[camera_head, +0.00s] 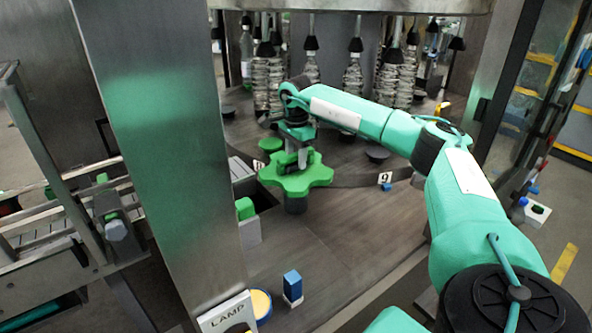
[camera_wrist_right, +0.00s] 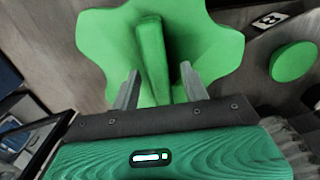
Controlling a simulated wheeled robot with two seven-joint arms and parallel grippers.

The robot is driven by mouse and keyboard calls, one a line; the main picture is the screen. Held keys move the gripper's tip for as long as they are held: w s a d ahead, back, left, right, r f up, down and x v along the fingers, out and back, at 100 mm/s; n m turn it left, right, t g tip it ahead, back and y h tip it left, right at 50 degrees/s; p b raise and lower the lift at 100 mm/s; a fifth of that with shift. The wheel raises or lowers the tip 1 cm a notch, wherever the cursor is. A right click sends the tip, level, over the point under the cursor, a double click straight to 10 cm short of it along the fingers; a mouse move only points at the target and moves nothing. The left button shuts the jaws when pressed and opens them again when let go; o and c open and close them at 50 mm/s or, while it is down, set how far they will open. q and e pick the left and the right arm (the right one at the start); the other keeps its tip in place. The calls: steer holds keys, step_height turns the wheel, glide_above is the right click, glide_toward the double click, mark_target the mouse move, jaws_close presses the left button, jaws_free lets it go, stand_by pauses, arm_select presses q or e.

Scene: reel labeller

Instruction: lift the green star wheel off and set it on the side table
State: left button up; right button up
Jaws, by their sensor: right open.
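The green star wheel (camera_head: 315,175) sits on a dark hub on the machine deck, its lobes spread flat. In the right wrist view the star wheel (camera_wrist_right: 215,45) fills the upper middle, with a raised green grip (camera_wrist_right: 152,60) standing up from it. My right gripper (camera_head: 293,160) is over the middle of the wheel. In the wrist view its two fingers (camera_wrist_right: 160,85) are apart, with the raised grip between them; I cannot tell whether they touch it. My left gripper is not in view. I cannot make out the side table.
A steel post (camera_head: 160,130) stands left of the wheel. A green disc (camera_head: 271,145) lies behind it, and glass bottles (camera_head: 268,85) hang at the back. A blue block (camera_head: 292,285) and a LAMP sign (camera_head: 226,318) are at the front. The deck right of the wheel is mostly clear.

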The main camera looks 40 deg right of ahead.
jaws_close()
stand_by(0.3)
steer(key=shift+r, duration=0.1)
steer(key=shift+r, duration=0.2)
steer(key=shift+w+r, duration=0.1)
steer(key=shift+r, duration=0.2)
step_height(320, 180, up, 14)
steer(key=b, duration=0.4)
step_height(320, 180, up, 6)
steer(key=p, duration=0.2)
glide_above(295, 153)
step_height(295, 153, up, 6)
steer(key=p, duration=0.8)
steer(key=shift+r, duration=0.15)
